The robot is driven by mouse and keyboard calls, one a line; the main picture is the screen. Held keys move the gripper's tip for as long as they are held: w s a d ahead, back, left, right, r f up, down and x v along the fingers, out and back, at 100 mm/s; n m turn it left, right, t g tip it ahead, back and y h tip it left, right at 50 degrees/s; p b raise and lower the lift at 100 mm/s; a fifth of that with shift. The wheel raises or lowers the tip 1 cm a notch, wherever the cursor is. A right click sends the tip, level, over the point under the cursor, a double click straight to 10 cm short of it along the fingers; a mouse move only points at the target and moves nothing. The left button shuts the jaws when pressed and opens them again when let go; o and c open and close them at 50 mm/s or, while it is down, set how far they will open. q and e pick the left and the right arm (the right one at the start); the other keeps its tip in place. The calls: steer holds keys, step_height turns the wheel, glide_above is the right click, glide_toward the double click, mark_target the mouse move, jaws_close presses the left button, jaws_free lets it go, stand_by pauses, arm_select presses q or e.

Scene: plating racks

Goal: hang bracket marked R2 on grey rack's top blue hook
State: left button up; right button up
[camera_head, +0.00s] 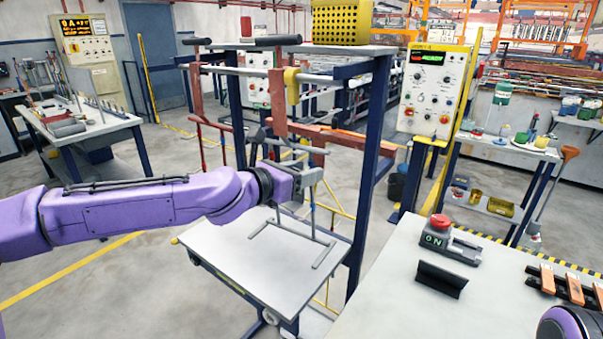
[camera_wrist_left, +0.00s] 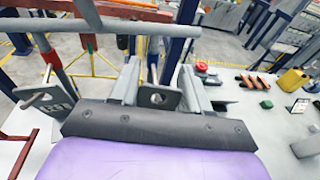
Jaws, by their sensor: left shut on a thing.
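My left gripper (camera_head: 308,182) is shut on a grey bracket and holds it above the white cart, at the grey rack (camera_head: 317,222). In the left wrist view the bracket (camera_wrist_left: 158,98) is a plate with a round hole between my two fingers (camera_wrist_left: 160,82); I cannot read a mark on it. Another grey plate with blurred dark lettering (camera_wrist_left: 52,102) is to the left, beside a post with a red band. The rack's top bar (camera_wrist_left: 150,27) crosses in front of the fingers. I cannot tell whether the held bracket touches a hook. My right gripper is out of view.
The white cart top (camera_head: 225,255) is mostly clear. A blue frame (camera_head: 368,170) with red hangers stands close behind my left gripper. On the right table are a red ON button (camera_head: 440,222), a black stand (camera_head: 441,278) and orange-topped pieces (camera_head: 575,290).

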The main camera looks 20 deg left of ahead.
arm_select(q)
steer(key=shift+w+d+f+b, duration=0.15)
steer(key=shift+w+f+b, duration=0.15)
steer(key=shift+w, duration=0.15)
steer(key=shift+f, duration=0.1)
steer(key=shift+w+d+f+b, duration=0.1)
steer(key=shift+w+f+b, duration=0.1)
steer(key=shift+b, duration=0.2)
